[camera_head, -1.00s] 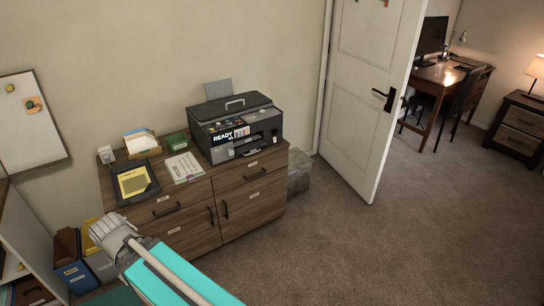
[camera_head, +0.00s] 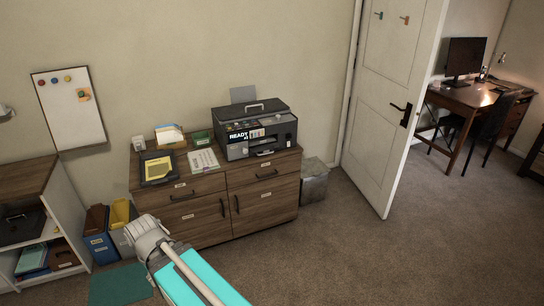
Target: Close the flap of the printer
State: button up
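The dark grey printer (camera_head: 236,150) stands on the right part of a wooden cabinet against the wall. Its front has a lit "READY" display, buttons and a slot. A dark lid with a handle (camera_head: 254,107) is on top, and a grey panel (camera_head: 243,95) stands up behind it. I cannot tell at this size which part is the flap or how far it is open. My arm, with a teal link and a pale joint, shows at the lower left in front of the cabinet, apart from the printer. My gripper is not visible.
A shelf (camera_head: 28,187) and binders are left. Carpet is clear in front and right.

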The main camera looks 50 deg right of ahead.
aim_at(266, 148)
jog(key=z, duration=1.45)
jog(key=i, duration=1)
